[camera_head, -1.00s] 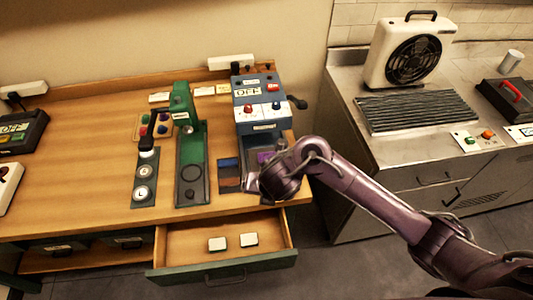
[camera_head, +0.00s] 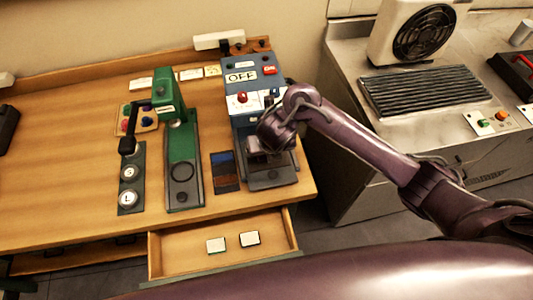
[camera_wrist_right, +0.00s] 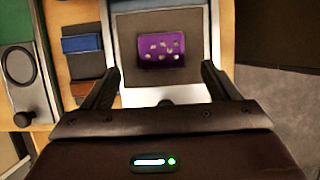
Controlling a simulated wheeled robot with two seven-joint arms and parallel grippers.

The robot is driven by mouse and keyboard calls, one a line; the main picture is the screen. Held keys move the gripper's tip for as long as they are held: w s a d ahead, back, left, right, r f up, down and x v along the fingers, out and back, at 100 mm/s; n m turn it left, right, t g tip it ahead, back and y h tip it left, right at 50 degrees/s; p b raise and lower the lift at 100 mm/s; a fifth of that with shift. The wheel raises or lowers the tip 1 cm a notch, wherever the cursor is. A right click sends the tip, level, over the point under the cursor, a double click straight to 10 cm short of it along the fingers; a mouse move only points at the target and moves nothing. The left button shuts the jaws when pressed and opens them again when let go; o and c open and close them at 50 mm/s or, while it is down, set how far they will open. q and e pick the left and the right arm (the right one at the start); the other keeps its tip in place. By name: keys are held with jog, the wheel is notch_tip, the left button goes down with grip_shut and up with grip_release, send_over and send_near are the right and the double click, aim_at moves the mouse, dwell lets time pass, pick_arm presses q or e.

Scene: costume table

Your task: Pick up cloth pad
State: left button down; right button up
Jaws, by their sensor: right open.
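A purple cloth pad (camera_wrist_right: 161,50) with pale spots lies on the dark square bed (camera_wrist_right: 195,82) of the blue machine in the right wrist view. The blue machine (camera_head: 241,92) stands at the right of the wooden table in the head view, where my arm hides the pad. My right gripper (camera_head: 264,158) hangs over the machine's bed. In the right wrist view my right gripper (camera_wrist_right: 158,86) is open and empty, its fingers spread wider than the pad, which shows beyond the fingertips. My left gripper is not in view.
A green press (camera_head: 182,150) stands left of the machine. A dark tray with blue and brown swatches (camera_head: 225,172) lies between them. An open drawer (camera_head: 185,262) with two white tiles juts out below. A metal counter (camera_head: 365,160) with a fan (camera_head: 415,32) is at right.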

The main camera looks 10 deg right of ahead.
jog(key=b+x, duration=0.1)
jog(key=x, duration=0.3)
jog(key=shift+w+d+f, duration=0.15)
jog(key=shift+w+f, duration=0.05)
jog(key=shift+f, duration=0.05)
jog(key=c, duration=1.1)
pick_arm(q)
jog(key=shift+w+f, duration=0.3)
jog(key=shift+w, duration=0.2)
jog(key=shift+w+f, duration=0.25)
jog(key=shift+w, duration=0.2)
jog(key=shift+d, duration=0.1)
pick_arm(e)
jog(key=shift+r, duration=0.1)
